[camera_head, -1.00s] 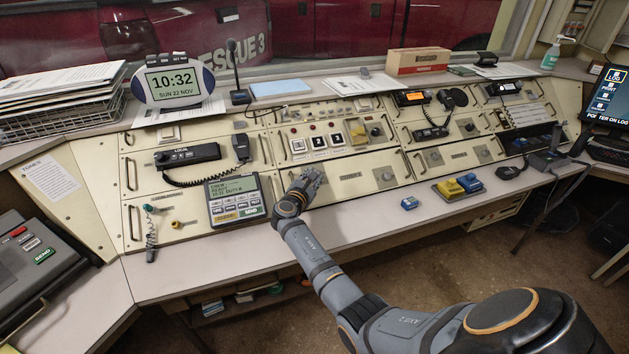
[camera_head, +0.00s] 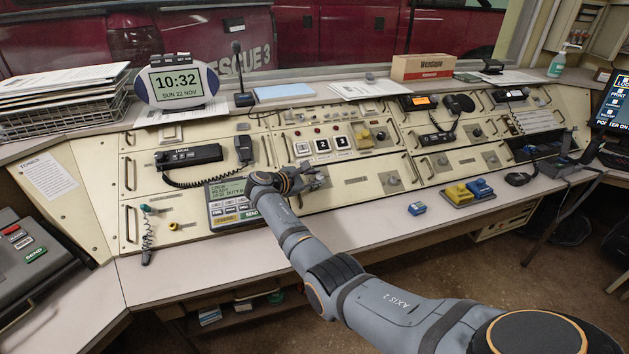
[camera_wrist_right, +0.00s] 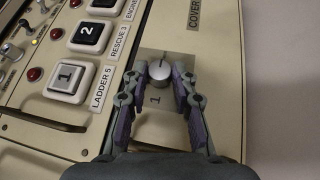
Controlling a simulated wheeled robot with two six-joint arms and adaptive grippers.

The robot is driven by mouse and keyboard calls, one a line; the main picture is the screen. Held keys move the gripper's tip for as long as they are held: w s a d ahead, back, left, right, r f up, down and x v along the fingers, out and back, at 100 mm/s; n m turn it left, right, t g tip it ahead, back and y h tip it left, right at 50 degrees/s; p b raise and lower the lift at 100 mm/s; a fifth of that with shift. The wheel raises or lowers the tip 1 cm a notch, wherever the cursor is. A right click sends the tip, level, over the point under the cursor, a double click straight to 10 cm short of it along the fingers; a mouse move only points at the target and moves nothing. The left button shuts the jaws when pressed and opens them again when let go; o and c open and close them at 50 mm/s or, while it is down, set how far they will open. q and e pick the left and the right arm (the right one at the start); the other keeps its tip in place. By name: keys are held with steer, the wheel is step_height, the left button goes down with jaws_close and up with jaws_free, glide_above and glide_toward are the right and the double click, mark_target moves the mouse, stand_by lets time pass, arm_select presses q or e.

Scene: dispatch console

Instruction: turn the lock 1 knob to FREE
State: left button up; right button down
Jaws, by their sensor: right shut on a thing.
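The lock 1 knob (camera_wrist_right: 159,71) is a round silver knob on a grey plate marked 1, in the middle of the right wrist view. A small pale mark shows near its upper edge; the FREE marking cannot be read. My right gripper (camera_wrist_right: 159,76) has its two fingers on either side of the knob and is shut on it. In the head view my right gripper (camera_head: 318,180) is at the lower middle panel of the console and hides the knob. My left gripper is not in view.
A keypad terminal (camera_head: 230,203) stands close beside my right wrist. Another knob (camera_head: 393,180) is on the panel to the right. The desk front (camera_head: 350,221) is mostly clear.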

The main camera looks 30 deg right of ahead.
stand_by(0.3)
steer(key=c, duration=1.1)
jaws_free()
steer(key=shift+o, duration=0.2)
steer(key=shift+a+r, duration=0.1)
steer(key=shift+a, duration=0.25)
steer(key=v, duration=1.1)
steer(key=shift+s, duration=0.1)
